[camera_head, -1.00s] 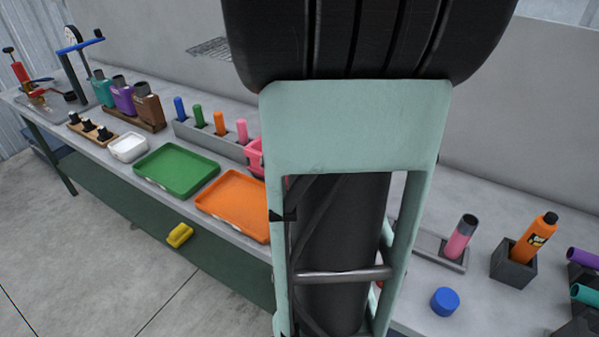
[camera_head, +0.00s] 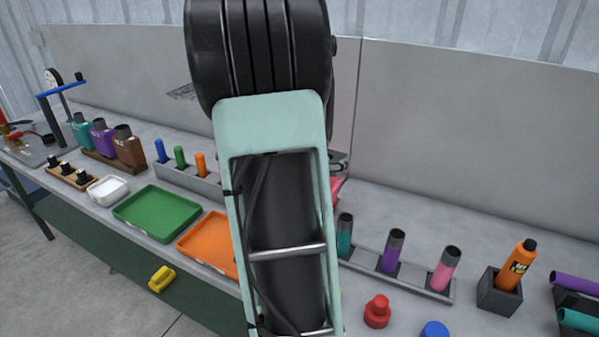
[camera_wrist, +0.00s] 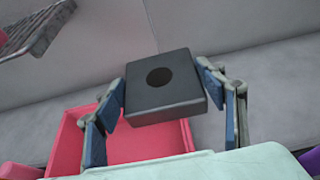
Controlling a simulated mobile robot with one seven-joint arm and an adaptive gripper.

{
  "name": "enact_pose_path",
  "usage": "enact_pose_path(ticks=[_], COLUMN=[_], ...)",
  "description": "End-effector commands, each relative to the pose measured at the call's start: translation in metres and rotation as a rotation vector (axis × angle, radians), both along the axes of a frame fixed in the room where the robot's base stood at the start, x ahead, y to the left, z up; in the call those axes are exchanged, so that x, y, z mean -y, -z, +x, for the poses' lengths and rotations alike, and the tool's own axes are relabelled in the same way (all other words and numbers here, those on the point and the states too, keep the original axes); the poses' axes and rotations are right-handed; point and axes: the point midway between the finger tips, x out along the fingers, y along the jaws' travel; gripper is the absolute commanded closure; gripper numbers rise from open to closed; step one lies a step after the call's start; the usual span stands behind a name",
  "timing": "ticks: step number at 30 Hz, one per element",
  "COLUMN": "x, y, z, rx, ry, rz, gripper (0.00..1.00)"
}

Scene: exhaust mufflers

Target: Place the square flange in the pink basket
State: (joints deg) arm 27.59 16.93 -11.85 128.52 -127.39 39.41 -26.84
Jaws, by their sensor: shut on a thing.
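The square flange (camera_wrist: 164,99) is a dark grey block with a round hole, seen in the wrist view. My gripper (camera_wrist: 165,88) is shut on it, with a blue-padded finger at each side. The pink basket (camera_wrist: 68,139) lies behind and below the flange in the wrist view, mostly to its left. The flange overlaps the basket's upper right part in the picture; I cannot tell the height between them.
A green tray (camera_head: 122,215) and an orange tray (camera_head: 190,252) lie left of my arm. A rack with coloured tubes (camera_head: 432,288), a red part (camera_head: 377,311), a blue cap (camera_head: 434,330) and an orange bottle (camera_head: 515,265) in a holder stand right. A wall rises behind the bench.

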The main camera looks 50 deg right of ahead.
Motion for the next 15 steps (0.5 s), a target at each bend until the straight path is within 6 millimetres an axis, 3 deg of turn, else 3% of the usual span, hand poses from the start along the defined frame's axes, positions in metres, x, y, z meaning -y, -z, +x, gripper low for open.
enact_pose_path(ticks=[7, 15], x=[0.005, 0.007], y=[0.031, 0.044], z=[0.025, 0.037], rx=[-0.001, 0.001], ry=[0.001, 0.000], rz=[-0.002, -0.003], gripper=[0.81, 0.81])
